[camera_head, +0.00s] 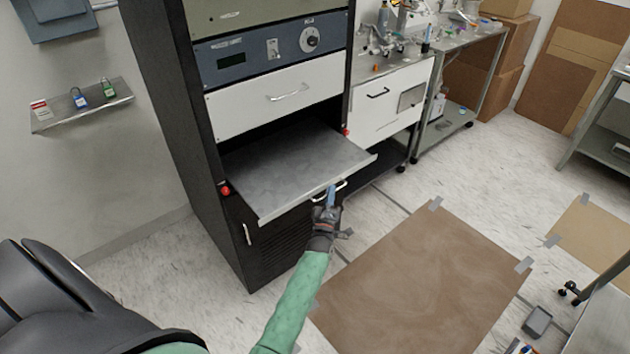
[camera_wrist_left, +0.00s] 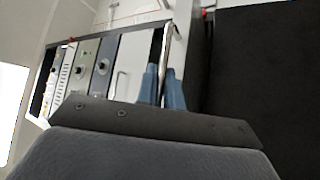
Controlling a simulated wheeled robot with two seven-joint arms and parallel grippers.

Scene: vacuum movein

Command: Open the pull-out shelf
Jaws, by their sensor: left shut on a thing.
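The pull-out shelf (camera_head: 290,165) is a flat grey metal sheet standing out well beyond the front of the black rack cabinet (camera_head: 240,255). A small metal handle (camera_head: 343,185) sits at its front edge. My left gripper (camera_head: 331,194), with blue fingers, is shut on this handle. The right gripper is not in view.
A white drawer (camera_head: 275,95) is closed above the shelf. Red knobs (camera_head: 225,190) flank the opening. A white cabinet (camera_head: 388,105) and bench stand at the right. A brown sheet (camera_head: 430,280) is taped on the floor. Free floor lies in front of the rack.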

